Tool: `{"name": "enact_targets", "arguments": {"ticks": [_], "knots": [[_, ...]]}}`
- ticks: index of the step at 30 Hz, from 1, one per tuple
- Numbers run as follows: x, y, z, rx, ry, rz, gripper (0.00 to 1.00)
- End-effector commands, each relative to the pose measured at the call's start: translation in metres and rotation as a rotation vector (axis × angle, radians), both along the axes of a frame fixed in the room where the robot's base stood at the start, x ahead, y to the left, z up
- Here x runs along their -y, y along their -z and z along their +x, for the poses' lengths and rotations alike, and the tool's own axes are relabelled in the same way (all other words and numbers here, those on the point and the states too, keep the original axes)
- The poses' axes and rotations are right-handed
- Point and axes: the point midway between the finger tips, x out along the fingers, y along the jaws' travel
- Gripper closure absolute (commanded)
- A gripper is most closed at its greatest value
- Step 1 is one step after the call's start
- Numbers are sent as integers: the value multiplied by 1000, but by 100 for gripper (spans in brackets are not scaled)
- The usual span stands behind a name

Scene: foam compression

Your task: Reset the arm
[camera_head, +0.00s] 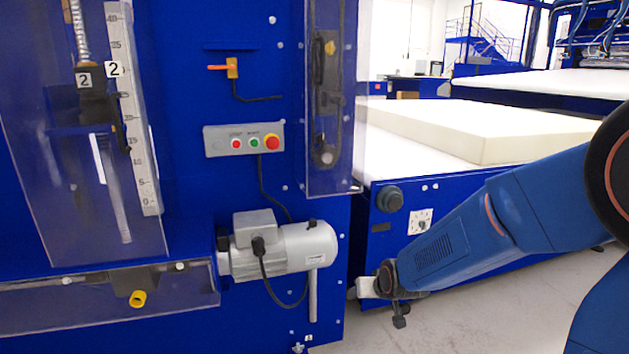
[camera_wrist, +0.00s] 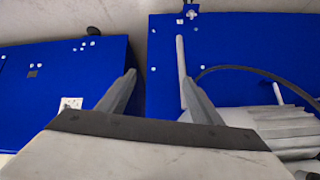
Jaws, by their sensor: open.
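My arm reaches in from the right in the head view, slanting down to the left. Its end, near the lower middle, is partly hidden by the arm, and the fingers are hard to make out there. In the wrist view my gripper (camera_wrist: 160,95) shows two grey fingers spread wide apart, with nothing between them. It is apart from the blue machine panels behind it.
A grey motor (camera_head: 285,247) juts from the blue machine left of my arm. A control box (camera_head: 244,139) with red and green buttons sits above it. A foam block (camera_head: 480,128) lies on the white conveyor at the right. Grey floor is clear below.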

Motion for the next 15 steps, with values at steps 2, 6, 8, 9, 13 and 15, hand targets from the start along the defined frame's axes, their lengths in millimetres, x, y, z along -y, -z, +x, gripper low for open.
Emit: {"name": "enact_targets", "arguments": {"ticks": [2,6,8,9,13,15], "knots": [[12,-18,-15,-10,5,-4,41],[30,-41,-43,-42,10,-15,41],[38,-50,-56,-55,11,-19,41],[43,-56,-64,-65,13,-23,41],[59,-73,-95,-94,19,-36,41],[68,-82,-112,-109,23,-43,41]]}}
